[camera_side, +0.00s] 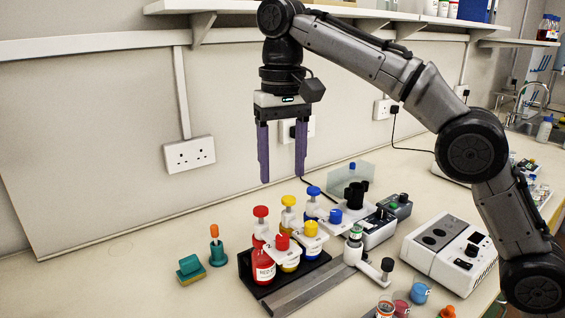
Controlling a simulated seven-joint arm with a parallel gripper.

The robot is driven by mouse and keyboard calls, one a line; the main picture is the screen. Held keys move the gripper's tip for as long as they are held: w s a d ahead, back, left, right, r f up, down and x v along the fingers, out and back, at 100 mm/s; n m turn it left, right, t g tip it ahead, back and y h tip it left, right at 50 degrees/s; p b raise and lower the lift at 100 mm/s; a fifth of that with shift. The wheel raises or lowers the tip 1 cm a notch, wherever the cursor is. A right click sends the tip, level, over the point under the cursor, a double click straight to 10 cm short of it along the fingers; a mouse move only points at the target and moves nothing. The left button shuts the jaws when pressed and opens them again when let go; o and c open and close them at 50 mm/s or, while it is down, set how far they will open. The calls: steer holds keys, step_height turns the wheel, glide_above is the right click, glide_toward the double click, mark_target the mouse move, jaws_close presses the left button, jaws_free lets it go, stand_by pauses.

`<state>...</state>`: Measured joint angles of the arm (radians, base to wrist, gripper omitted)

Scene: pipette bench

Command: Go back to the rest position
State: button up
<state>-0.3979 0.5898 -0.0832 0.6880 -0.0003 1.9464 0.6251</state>
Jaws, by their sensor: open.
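My gripper (282,178) hangs in the air with its two purple fingers pointing down. The fingers are wide apart and nothing is between them. It is above and behind the bottle rack (262,288), clear of everything on the bench.
Red (263,268), yellow and blue bottles with pump tops stand in the rack. A teal stand (217,255) and teal block (190,268) sit to the left. White device (450,252) and small coloured cups (419,293) are at right. A shelf (240,5) runs above.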

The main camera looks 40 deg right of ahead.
steer(key=s+d+r+m+t, duration=0.1)
steer(key=s+d+r, duration=0.5)
steer(key=d+r, duration=0.1)
steer(key=s+d+t, duration=0.2)
steer(key=s+d, duration=0.5)
steer(key=s, duration=0.3)
steer(key=s+d+f+n+t, duration=0.1)
steer(key=s+f, duration=0.4)
steer(key=f, duration=0.5)
steer(key=s+d+f+n+t, duration=0.1)
steer(key=s+d+f+n, duration=0.1)
steer(key=s+f, duration=0.4)
steer(key=shift+s+d+f+n+t, duration=0.3)
steer(key=shift+d+f, duration=0.45)
steer(key=shift+f, duration=1.9)
